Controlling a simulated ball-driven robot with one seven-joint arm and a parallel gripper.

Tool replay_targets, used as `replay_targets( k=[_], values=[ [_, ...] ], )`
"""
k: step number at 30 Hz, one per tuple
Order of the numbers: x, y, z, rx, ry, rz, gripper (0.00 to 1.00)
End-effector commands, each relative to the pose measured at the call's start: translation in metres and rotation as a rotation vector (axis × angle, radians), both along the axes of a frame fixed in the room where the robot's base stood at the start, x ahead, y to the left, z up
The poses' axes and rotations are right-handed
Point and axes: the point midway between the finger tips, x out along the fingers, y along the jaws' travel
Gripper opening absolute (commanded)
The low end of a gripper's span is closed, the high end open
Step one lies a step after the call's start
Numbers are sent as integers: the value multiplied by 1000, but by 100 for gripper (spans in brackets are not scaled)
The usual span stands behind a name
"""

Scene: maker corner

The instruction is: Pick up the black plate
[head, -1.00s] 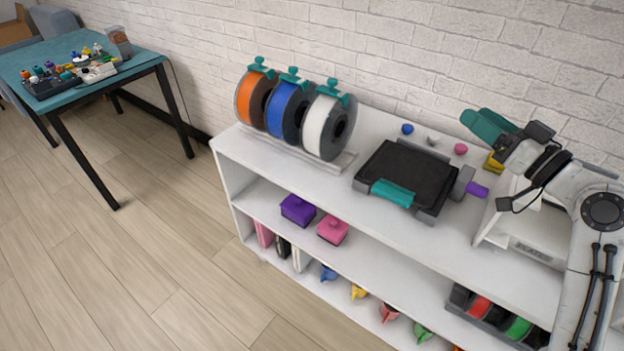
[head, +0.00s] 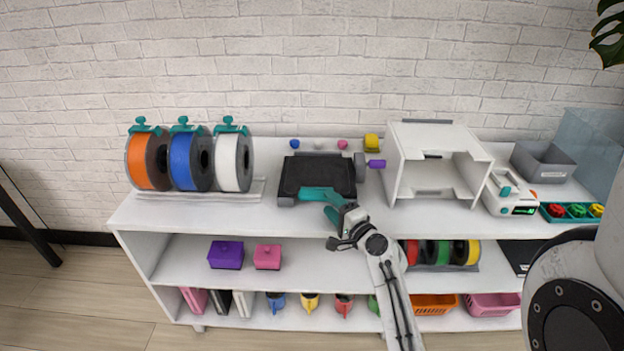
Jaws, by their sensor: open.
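The black plate (head: 318,172) lies flat on the white shelf unit's top, in a dark grey frame with a grey knob and purple piece on its right. My gripper (head: 318,200), with teal fingers, is at the plate's front edge, partly covering it in the head view. It is open with nothing visible between its fingers. I cannot tell whether the fingers touch the plate. The plate's teal front tab is hard to separate from my teal fingers.
Orange, blue and white spools (head: 190,160) stand left of the plate. A white open box frame (head: 435,165) stands close on its right. The shelf top (head: 225,214) is clear at front left.

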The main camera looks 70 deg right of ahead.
Motion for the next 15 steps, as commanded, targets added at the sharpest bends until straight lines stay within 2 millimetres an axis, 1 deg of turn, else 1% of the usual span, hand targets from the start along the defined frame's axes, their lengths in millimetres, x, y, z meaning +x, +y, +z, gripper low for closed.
replay_targets(
  k=[5,11,15],
  values=[
    [10,-7,3,-2,1,1,51],
    [34,-22,9,-4,3,1,51],
    [46,-30,6,-3,2,1,51]
  ],
)
